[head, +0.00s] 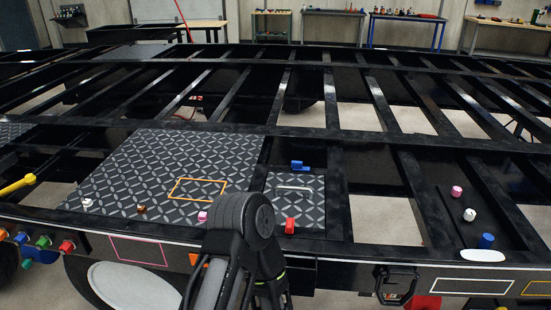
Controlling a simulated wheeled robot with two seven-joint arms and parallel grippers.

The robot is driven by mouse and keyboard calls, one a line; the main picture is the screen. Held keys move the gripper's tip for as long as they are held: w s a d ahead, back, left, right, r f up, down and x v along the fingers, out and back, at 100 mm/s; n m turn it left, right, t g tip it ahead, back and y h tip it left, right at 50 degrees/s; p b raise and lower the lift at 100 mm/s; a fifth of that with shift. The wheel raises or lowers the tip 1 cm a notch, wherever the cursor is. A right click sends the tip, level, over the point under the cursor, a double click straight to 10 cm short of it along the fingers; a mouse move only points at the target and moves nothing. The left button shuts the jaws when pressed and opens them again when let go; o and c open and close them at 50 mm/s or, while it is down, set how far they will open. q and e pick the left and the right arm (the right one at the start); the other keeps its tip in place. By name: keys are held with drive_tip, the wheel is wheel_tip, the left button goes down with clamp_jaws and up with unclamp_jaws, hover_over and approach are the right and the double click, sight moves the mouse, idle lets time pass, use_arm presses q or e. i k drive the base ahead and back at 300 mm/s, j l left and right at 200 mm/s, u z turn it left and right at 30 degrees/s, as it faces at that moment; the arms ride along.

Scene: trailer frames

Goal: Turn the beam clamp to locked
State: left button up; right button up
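I cannot tell for sure which part is the beam clamp. A black bracket-like fitting (395,285) with a looped outline sits on the front side rail, right of centre. A blue fitting (299,165) stands at the back edge of the small tread plate (312,190), and a red block (290,226) stands at its front edge. No locked or unlocked mark is readable on any of them. One of my arms rises at the bottom centre, its thick dark joint covering part of the front rail. I see no fingertips of either gripper.
The black trailer frame (385,150) fills the view, with open gaps between its beams. A large tread plate (150,165) lies left, with an orange outline. Small pink, white and blue pieces (486,241) stand at right. Coloured connectors (43,242) and a yellow handle (17,185) are at left.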

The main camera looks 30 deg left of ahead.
sight(296, 165)
drive_tip(key=u, duration=0.9)
